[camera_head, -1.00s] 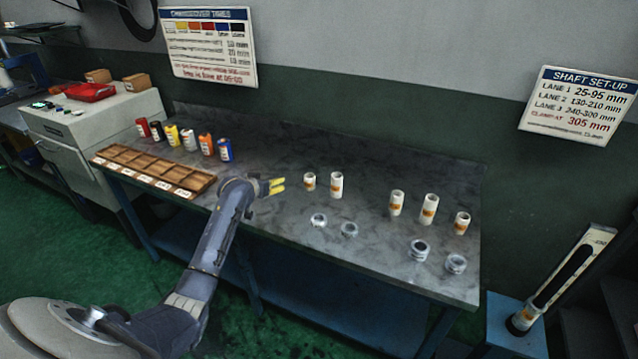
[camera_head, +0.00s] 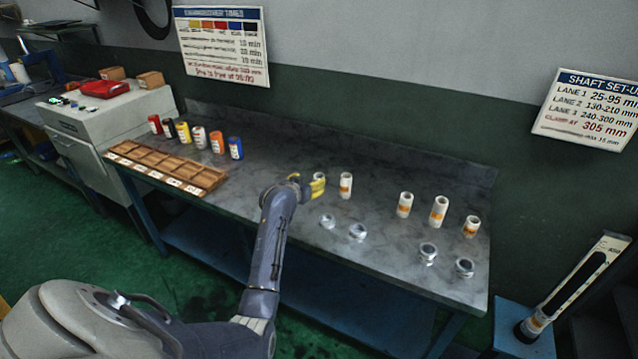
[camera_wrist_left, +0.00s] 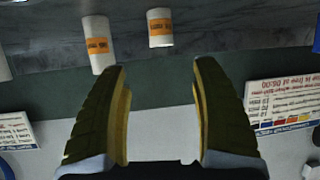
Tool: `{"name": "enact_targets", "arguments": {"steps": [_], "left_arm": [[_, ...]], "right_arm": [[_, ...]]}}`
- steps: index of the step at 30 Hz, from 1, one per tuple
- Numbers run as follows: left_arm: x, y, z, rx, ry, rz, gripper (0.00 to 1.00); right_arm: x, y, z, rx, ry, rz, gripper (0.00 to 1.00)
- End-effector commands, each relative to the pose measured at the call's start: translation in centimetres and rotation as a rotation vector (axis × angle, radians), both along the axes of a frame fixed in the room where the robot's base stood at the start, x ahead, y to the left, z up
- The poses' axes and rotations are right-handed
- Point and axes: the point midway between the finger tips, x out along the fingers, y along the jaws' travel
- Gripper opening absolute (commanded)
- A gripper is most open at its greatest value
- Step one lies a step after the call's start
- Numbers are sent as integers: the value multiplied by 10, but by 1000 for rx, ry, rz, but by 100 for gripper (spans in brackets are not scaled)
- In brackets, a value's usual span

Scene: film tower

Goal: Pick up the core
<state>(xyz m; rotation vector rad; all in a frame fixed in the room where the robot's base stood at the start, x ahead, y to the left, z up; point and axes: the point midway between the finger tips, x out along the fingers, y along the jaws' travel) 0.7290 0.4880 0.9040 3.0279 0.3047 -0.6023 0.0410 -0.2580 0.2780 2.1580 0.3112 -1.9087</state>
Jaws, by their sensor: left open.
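My left gripper (camera_head: 312,187) is open with yellow finger pads, over the workbench beside the nearest core. That short white core (camera_head: 319,178) with an orange label is partly hidden behind the fingers. In the left wrist view my left gripper (camera_wrist_left: 160,100) is empty, and the short core (camera_wrist_left: 160,28) shows beyond the gap between the fingertips. A taller core (camera_head: 345,186) stands just to its right, and it shows at left in the wrist view (camera_wrist_left: 98,42). More upright cores (camera_head: 404,205), (camera_head: 438,212), (camera_head: 471,227) stand farther right. My right gripper is out of view.
Metallic rings (camera_head: 357,232), (camera_head: 428,253) lie along the bench front. A wooden compartment tray (camera_head: 165,170) and several coloured canisters (camera_head: 200,137) are on the left. A tall shaft stand (camera_head: 570,290) is off the bench's right end. The bench middle (camera_head: 265,165) is clear.

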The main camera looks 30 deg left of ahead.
Motion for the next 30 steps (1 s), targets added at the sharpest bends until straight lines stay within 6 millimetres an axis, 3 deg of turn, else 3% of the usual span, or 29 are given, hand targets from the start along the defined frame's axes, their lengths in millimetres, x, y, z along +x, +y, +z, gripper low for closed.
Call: {"name": "enact_targets", "arguments": {"steps": [9, 23, 30], "left_arm": [[40, 9, -17, -1, 0, 0, 65], [58, 13, -26, 0, 0, 0, 65], [78, 19, -39, -1, 1, 0, 65]], "right_arm": [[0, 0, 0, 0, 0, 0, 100], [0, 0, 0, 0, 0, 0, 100], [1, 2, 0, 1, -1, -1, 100]]}}
